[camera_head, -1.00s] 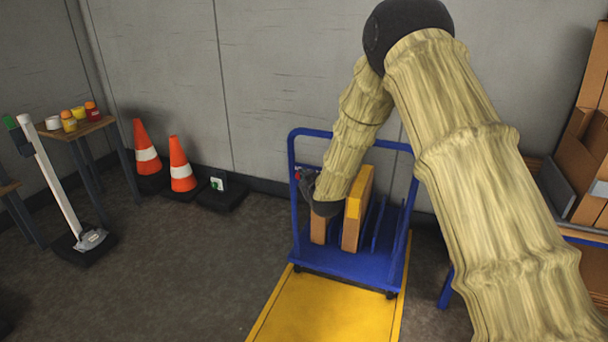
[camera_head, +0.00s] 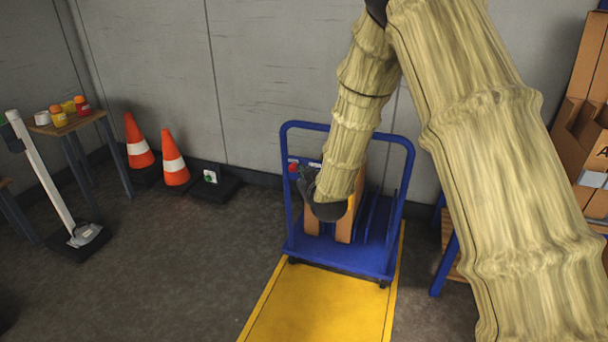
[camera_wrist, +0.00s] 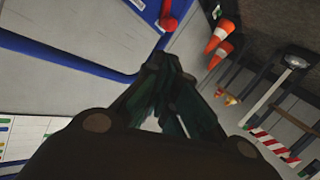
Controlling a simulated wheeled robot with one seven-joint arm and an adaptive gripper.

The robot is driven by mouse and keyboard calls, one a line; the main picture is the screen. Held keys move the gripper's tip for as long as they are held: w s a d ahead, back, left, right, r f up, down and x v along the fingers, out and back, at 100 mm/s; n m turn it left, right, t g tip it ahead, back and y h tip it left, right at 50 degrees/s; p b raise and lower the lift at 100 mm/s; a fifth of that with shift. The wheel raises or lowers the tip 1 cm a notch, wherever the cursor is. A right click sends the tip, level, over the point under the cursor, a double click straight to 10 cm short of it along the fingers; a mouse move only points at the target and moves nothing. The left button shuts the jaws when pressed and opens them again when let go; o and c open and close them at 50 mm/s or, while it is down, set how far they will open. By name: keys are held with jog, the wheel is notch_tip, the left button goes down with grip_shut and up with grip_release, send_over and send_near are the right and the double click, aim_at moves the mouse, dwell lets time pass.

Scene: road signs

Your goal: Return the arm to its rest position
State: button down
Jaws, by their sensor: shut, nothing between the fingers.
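My arm, in a tan ribbed sleeve, reaches down from the upper right in the head view. My gripper (camera_head: 306,184) is dark, partly hidden by my arm, and shows in front of the blue trolley (camera_head: 340,256). In the wrist view my gripper (camera_wrist: 165,65) has its fingers together with nothing between them. Wooden-edged boards (camera_head: 343,228) stand upright on the trolley, partly covered by my arm. Whether my gripper touches the trolley cannot be told.
Two orange cones (camera_head: 174,158) and a small green-and-white sign (camera_head: 210,176) stand along the wall. A wooden table (camera_head: 70,122) with small containers is at left, beside a white post (camera_head: 42,178). Yellow floor panel (camera_head: 318,308) lies before the trolley. Cardboard boxes (camera_head: 590,150) are at right.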

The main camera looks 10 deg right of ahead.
jog(key=shift+s+f, duration=0.1)
jog(key=s+f+m+g, duration=0.1)
jog(key=s+f+g, duration=0.2)
jog(key=s+f, duration=0.65)
jog(key=s+f+m+g, duration=0.1)
jog(key=s+f+g, duration=0.2)
jog(key=s+f, duration=0.65)
jog(key=s+d+f+m+g, duration=0.15)
jog(key=s+f+g, duration=0.35)
jog(key=s+f, duration=1.2)
jog(key=s+f+m+g, duration=0.15)
jog(key=s+g, duration=0.25)
jog(key=s, duration=1.6)
notch_tip(320, 180, up, 18)
jog(key=p, duration=1.8)
jog(key=shift+w+d+p, duration=0.3)
jog(key=shift+w+p, duration=0.05)
